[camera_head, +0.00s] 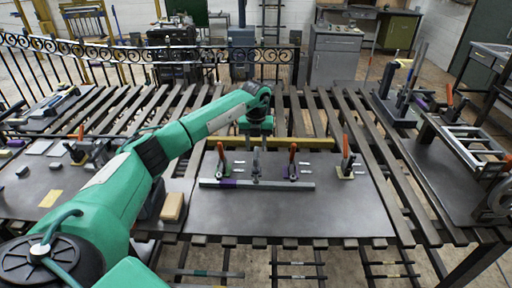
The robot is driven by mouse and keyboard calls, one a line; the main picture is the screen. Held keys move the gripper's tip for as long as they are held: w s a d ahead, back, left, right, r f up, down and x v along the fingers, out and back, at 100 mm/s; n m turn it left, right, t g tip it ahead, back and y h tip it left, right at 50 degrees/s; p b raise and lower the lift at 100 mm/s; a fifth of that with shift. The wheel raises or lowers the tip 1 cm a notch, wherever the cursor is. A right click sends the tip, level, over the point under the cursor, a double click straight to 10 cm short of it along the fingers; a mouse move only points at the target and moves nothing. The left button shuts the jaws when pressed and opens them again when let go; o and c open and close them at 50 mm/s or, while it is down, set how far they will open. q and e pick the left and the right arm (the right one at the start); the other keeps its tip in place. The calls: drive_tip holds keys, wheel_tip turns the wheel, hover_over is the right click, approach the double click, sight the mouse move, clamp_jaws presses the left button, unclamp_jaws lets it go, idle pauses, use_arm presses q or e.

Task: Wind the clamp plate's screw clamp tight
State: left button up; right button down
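The clamp plate (300,217) is a dark grey sheet on the slatted table. A long grey-green bar (275,185) with a purple patch lies across it. My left gripper (257,139) points down over or just behind the grey clamp. Its fingers are small and partly merge with the clamp's top, so contact and opening are unclear. My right gripper is out of view.
Another orange-handled clamp (347,160) stands on the plate's right. A yellow bar (300,143) lies along the back. A wooden block (173,206) sits at the left. More plates with tools lie at both sides. The plate's front is clear.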

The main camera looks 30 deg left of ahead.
sight(256, 150)
use_arm(q)
drive_tip(key=shift+f+p, duration=0.3)
drive_tip(key=shift+f, duration=1.2)
drive_tip(key=shift+c, duration=0.2)
clamp_jaws()
